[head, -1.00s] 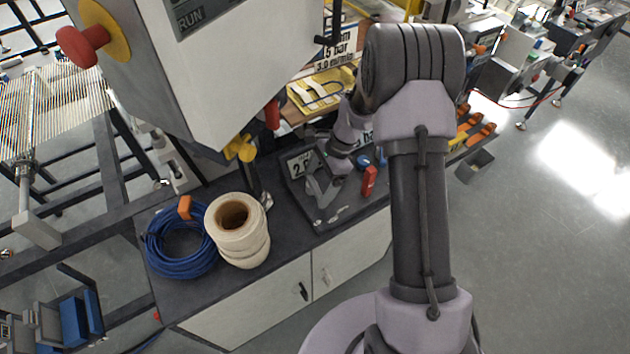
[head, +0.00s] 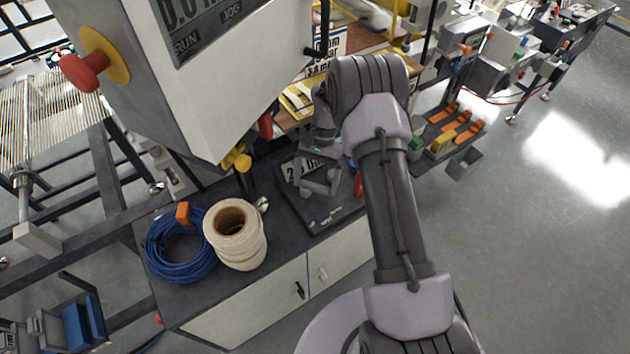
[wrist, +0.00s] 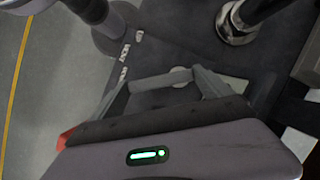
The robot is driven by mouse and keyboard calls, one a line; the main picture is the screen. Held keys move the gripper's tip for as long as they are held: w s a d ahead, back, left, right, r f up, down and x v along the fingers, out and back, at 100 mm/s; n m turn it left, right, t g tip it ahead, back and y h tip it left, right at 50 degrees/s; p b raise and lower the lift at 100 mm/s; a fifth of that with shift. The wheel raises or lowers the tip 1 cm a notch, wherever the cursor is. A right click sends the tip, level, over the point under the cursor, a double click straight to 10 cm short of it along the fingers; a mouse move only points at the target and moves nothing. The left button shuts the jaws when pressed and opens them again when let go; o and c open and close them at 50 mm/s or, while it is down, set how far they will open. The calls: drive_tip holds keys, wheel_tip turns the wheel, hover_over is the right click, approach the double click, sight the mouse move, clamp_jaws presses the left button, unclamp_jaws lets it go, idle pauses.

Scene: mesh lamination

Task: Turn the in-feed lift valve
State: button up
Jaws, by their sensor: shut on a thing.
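My gripper (head: 318,188) is low over the dark panel (head: 325,218) on the cabinet top. In the wrist view its two grey fingers (wrist: 165,92) reach down to a grey bar (wrist: 162,80) lying between them. They are shut on this bar, which looks like the lift valve's handle; the valve's body is mostly hidden behind the fingers and palm. A red handle (head: 358,186) stands just right of my gripper, partly covered by my arm. A label plate (head: 291,170) with large print is partly hidden behind the gripper.
A cream roll (head: 236,246) and a coiled blue hose (head: 178,256) stand left on the cabinet. The grey console box (head: 215,95) overhangs close to the upper left of my gripper. A dark post (wrist: 268,10) rises near the gripper in the wrist view.

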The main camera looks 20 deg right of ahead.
sight(316, 186)
drive_tip(key=shift+w+d+n, duration=0.1)
drive_tip(key=shift+n, duration=0.4)
drive_tip(key=o, duration=1.8)
drive_tip(key=shift+o, duration=0.2)
drive_tip(key=shift+r+p, duration=0.55)
drive_tip(key=shift+r, duration=1.1)
drive_tip(key=shift+s+r, duration=0.3)
drive_tip(key=shift+s, duration=0.3)
drive_tip(key=s+a+r, duration=0.1)
drive_tip(key=s, duration=1.3)
drive_tip(key=shift+s+a+p, duration=0.15)
drive_tip(key=shift+s+p, duration=0.2)
drive_tip(key=shift+s, duration=0.05)
drive_tip(key=shift+r, duration=0.15)
